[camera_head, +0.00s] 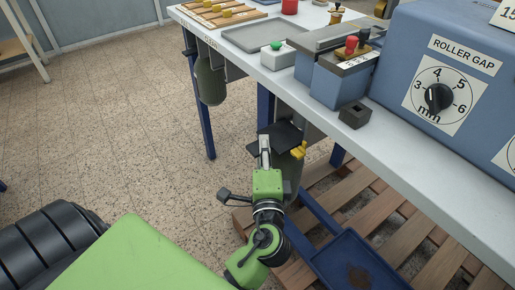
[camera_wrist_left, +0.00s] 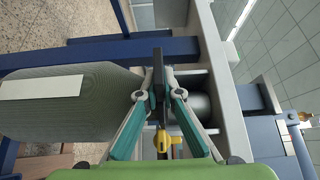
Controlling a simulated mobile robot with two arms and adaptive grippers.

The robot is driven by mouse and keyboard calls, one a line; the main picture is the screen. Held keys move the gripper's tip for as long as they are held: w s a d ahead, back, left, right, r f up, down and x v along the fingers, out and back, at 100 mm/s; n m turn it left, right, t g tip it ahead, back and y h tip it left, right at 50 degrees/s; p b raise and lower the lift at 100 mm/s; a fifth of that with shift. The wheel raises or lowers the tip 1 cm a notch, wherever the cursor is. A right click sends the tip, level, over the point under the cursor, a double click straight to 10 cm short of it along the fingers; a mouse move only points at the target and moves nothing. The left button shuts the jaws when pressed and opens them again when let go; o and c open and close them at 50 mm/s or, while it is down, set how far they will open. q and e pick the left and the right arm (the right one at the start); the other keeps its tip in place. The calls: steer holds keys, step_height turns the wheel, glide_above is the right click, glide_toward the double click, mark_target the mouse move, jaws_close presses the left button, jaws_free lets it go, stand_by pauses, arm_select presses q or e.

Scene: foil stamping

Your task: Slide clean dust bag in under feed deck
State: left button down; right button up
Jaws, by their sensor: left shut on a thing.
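My left gripper (camera_head: 265,143) is at the front edge of the bench, below the worktop. It is shut on a dark flat plate (camera_wrist_left: 158,75), which looks like the collar of a dust bag. The grey-green ribbed dust bag (camera_wrist_left: 75,105), with a blank white label, lies beside the fingers in the left wrist view. In the head view the bag (camera_head: 292,172) is partly hidden behind my gripper. A yellow lever (camera_head: 299,150) is just right of the gripper. Whether the collar touches anything under the bench is unclear. My right gripper is not in view.
Another grey-green bag (camera_head: 210,82) hangs at the bench's left end. The blue roller machine (camera_head: 410,45) stands on the white worktop (camera_head: 420,160). Below are a wooden pallet (camera_head: 400,225) and a blue tray (camera_head: 330,262) with a dark patch.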

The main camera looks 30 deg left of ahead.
mark_target(288, 133)
arm_select(q)
steer(key=shift+w+d, duration=0.3)
steer(key=shift+w, duration=0.4)
steer(key=shift+w+d, duration=0.3)
steer(key=shift+w, duration=0.4)
steer(key=shift+w+d, duration=0.35)
steer(key=shift+w, duration=0.45)
steer(key=shift+w+d, duration=0.2)
steer(key=shift+w, duration=0.35)
steer(key=shift+w+d+b, duration=0.35)
steer(key=shift+w, duration=0.55)
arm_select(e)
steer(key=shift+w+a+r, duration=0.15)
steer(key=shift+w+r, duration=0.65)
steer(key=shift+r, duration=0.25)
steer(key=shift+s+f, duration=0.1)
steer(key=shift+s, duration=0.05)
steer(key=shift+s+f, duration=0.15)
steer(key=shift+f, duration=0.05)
